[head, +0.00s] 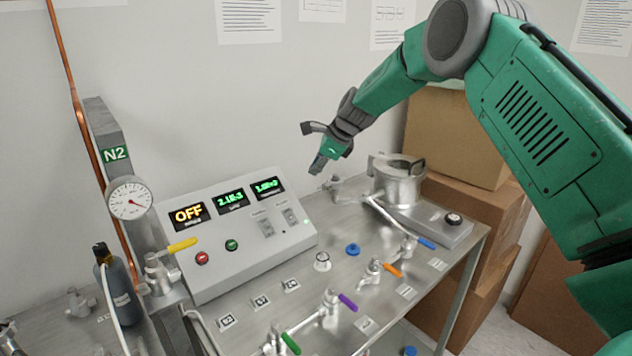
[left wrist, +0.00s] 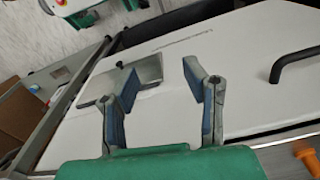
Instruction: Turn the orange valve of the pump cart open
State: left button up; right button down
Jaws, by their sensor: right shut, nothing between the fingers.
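The orange valve handle (head: 386,268) sits on a metal valve on the pump cart's top (head: 335,255), right of the middle in the head view. My right gripper (head: 318,165) is shut and empty, above the back of the cart, up and left of the orange handle and well apart from it. My left gripper (left wrist: 160,82) shows only in the left wrist view, with its two fingers spread and nothing between them. It is over a white panel (left wrist: 240,65) with a black handle (left wrist: 292,63).
A purple handle (head: 348,302), a blue handle (head: 424,242) and a green handle (head: 290,343) are near the orange one. The control box (head: 240,235) and a metal pump (head: 398,180) stand behind. Cardboard boxes (head: 455,140) are at the right. An orange part (left wrist: 307,157) shows low in the left wrist view.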

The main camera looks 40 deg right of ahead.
aim_at(375, 259)
jog(key=k+l, duration=0.3)
jog(key=k, duration=0.15)
jog(key=k+l, duration=0.3)
jog(key=k, duration=0.15)
